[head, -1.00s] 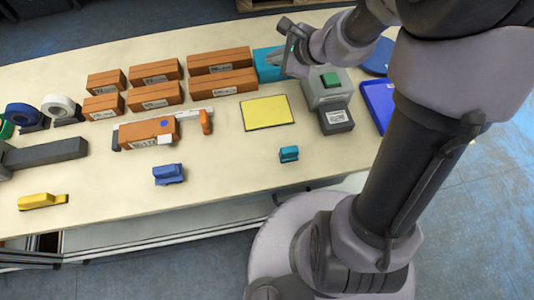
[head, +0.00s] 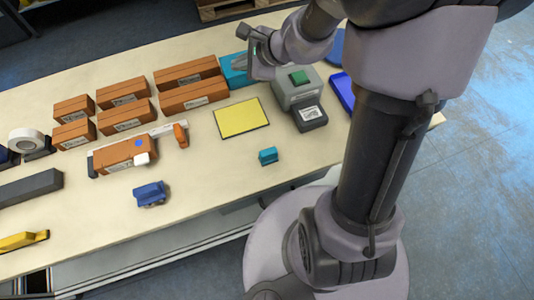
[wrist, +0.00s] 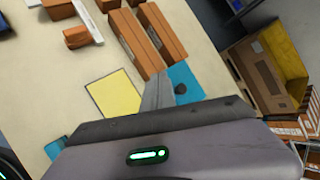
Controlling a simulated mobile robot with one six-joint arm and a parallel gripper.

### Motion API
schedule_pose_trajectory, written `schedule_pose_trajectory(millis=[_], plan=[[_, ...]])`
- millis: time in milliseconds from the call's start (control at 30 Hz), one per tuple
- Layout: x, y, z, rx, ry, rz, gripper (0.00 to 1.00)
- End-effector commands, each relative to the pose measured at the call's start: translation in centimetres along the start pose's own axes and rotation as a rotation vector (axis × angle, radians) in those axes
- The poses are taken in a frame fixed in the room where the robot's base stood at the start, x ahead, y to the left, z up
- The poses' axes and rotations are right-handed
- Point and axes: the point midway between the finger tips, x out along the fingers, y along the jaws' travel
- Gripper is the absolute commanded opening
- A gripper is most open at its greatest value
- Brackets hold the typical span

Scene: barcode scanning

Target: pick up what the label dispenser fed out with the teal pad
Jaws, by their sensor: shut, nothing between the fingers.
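The label dispenser is a grey box (head: 297,85) with a green top block, at the right of the bench in the head view. A white label (head: 310,113) lies on its dark front part. A small teal pad block (head: 268,156) stands on the bench near its front edge, apart from my gripper. It shows partly at the lower left of the wrist view (wrist: 55,147). My gripper (head: 257,57) is up behind and left of the dispenser, by a flat teal item (head: 232,78). It is shut and empty; its fingertips are hard to make out.
A yellow sheet (head: 241,118) lies left of the dispenser, with several orange boxes (head: 187,73) behind and left. A blue pad block (head: 149,194) and a blue tray (head: 342,88) are also on the bench. The bench between yellow sheet and teal block is clear.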

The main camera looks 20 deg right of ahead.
Motion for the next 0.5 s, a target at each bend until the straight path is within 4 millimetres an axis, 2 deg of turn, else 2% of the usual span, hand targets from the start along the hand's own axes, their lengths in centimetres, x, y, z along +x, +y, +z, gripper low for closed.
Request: schedule_pose_trajectory(millis=[400, 500], plan=[[0.0, 0.0, 0.0, 0.0, 0.0, 0.0, 0.0], [-0.64, 0.12, -0.17, -0.003, 0.009, 0.022, 0.18]])
